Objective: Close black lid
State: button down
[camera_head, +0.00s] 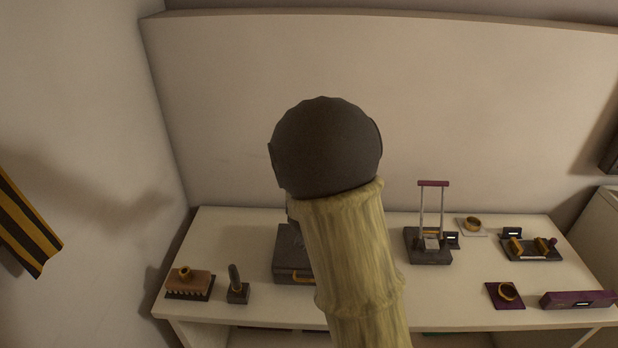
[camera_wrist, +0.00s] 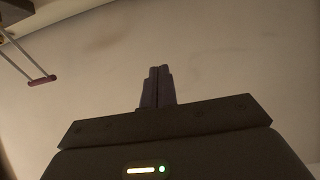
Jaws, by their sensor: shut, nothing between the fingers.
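A dark grey-black box (camera_head: 290,262) with an orange handle (camera_head: 294,279) on its front stands on the table, left of the middle in the head view. My arm hides its right part, and I cannot tell whether its lid is open or shut. My gripper (camera_wrist: 158,86) shows in the wrist view with its two dark fingers together, empty, against the pale wall. In the head view my own arm hides the gripper, so its distance from the box is unclear.
A tall frame with a purple bar (camera_head: 433,184) stands right of my arm; its bar also shows in the wrist view (camera_wrist: 42,80). A brown block (camera_head: 190,283) and a dark upright piece (camera_head: 237,288) stand at left. Several small devices are at right. A wall rises behind.

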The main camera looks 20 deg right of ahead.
notch_tip(320, 180, up, 4)
jog(key=a+p, duration=0.1)
jog(key=p, duration=0.2)
jog(key=s+a+f+b, duration=0.3)
jog(key=s+f, duration=0.2)
jog(key=s, duration=0.3)
jog(key=shift+f, duration=0.25)
jog(key=shift+a, duration=0.15)
jog(key=s+a+n+g+y+p, duration=0.1)
jog(key=s+n+g+y, duration=0.3)
jog(key=s, duration=1.2)
jog(key=g+p, duration=0.1)
jog(key=g, duration=0.3)
jog(key=shift+r+g, duration=0.3)
jog(key=shift+r, duration=0.1)
jog(key=shift+s+a, duration=0.1)
